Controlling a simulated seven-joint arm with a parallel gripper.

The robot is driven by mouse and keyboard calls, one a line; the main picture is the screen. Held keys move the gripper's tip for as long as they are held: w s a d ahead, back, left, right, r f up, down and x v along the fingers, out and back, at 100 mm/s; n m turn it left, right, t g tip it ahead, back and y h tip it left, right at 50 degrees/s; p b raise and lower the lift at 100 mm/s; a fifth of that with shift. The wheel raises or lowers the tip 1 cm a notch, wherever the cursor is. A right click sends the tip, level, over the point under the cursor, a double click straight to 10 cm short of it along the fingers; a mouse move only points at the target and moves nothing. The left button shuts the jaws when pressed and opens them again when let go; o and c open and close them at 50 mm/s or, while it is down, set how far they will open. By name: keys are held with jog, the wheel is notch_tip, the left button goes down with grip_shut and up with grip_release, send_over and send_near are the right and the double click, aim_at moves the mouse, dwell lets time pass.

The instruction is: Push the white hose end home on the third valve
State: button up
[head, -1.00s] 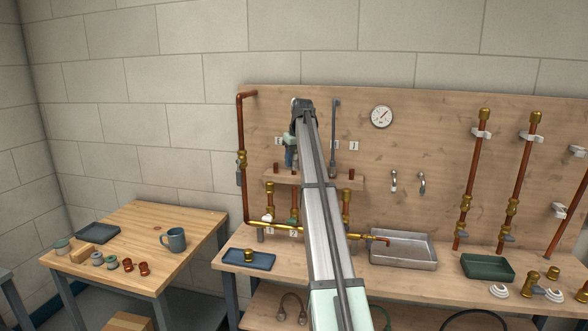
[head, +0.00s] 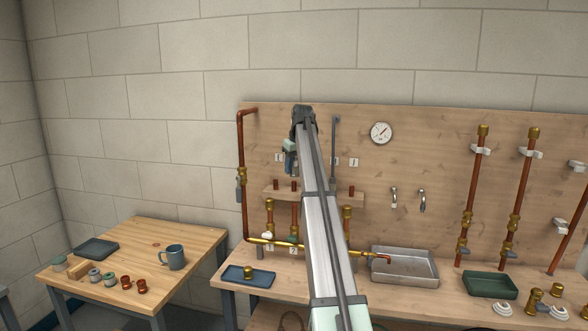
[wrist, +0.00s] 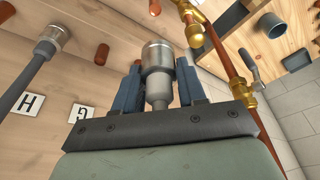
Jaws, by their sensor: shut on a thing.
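My gripper (wrist: 158,82) is shut on a hose end (wrist: 157,55), pale grey with a shiny metal collar, between two blue fingers in the wrist view. In the head view my gripper (head: 290,164) is in front of the board, above the small shelf; the held hose end cannot be made out there. Brass valves stand on the brass manifold (head: 258,240) below the shelf: one at left (head: 269,214), one beside it (head: 295,222), one to the right of my arm (head: 347,218). My arm covers part of the manifold between them. The hose end is apart from these valves.
Another grey hose (head: 335,145) hangs right of my arm; its metal end shows in the wrist view (wrist: 48,40). The shelf (head: 330,198) bears copper stubs. A blue tray (head: 248,275) and metal basin (head: 404,266) are on the bench. A mug (head: 172,257) stands on the left table.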

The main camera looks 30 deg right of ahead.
jog(key=s+d+f, duration=0.4)
jog(key=s+d, duration=0.3)
jog(key=shift+f, duration=3)
jog(key=shift+s+f, duration=0.1)
jog(key=shift+f, duration=2.25)
jog(key=o, duration=1.1)
jog(key=shift+o, duration=0.2)
jog(key=v, duration=1.4)
